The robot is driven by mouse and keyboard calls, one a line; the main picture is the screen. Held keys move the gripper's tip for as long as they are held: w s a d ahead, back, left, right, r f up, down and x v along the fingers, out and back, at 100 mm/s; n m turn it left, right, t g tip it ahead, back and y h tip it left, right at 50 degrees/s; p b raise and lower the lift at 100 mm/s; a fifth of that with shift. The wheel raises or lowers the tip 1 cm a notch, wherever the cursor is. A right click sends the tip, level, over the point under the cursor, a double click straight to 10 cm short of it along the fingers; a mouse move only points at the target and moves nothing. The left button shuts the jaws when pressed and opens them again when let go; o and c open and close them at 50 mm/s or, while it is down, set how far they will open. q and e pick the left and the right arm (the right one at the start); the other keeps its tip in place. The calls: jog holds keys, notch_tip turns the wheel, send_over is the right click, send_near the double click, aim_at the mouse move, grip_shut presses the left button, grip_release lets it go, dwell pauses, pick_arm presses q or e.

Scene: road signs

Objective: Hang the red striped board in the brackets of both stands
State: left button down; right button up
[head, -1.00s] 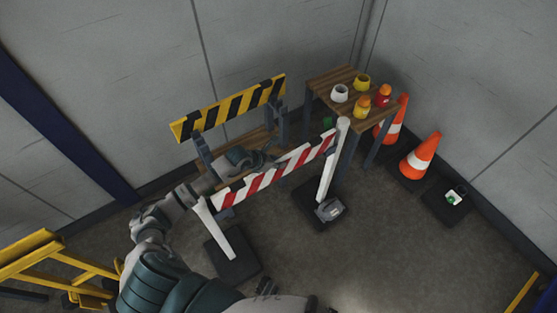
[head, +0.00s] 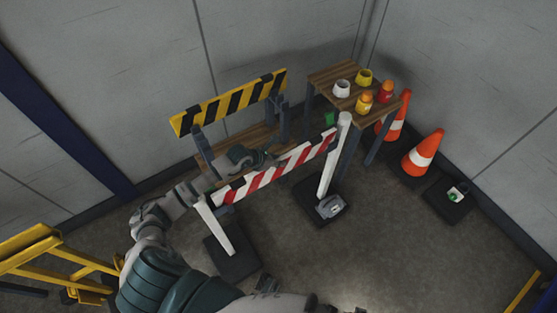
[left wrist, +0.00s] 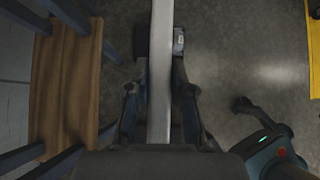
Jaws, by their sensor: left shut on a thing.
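The red and white striped board (head: 275,172) spans the gap between two white-post stands in the head view. Its right end is at the upper part of the right stand (head: 328,172), and its left end is by the top of the left stand (head: 217,228). I cannot tell whether either end is seated in its bracket. My left gripper (head: 268,160) is shut on the board's top edge near the middle. In the left wrist view the board (left wrist: 162,60) runs edge-on between the fingers of my left gripper (left wrist: 160,100).
A yellow and black striped barrier (head: 230,102) stands behind the board. A wooden table (head: 335,72) with several small coloured pots is at the back right. Orange cones (head: 423,152) stand beside it. A yellow frame (head: 40,260) is at left. The floor in front is clear.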

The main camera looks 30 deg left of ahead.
pick_arm(q)
jog(key=c, duration=0.9)
grip_release()
jog(key=shift+f, duration=0.1)
jog(key=shift+s, duration=0.1)
jog(key=v, duration=1)
jog(key=shift+s+a, duration=0.1)
jog(key=shift+a, duration=0.15)
jog(key=shift+s+a+r, duration=0.15)
jog(key=shift+s+r, duration=0.25)
jog(key=shift+r, duration=0.2)
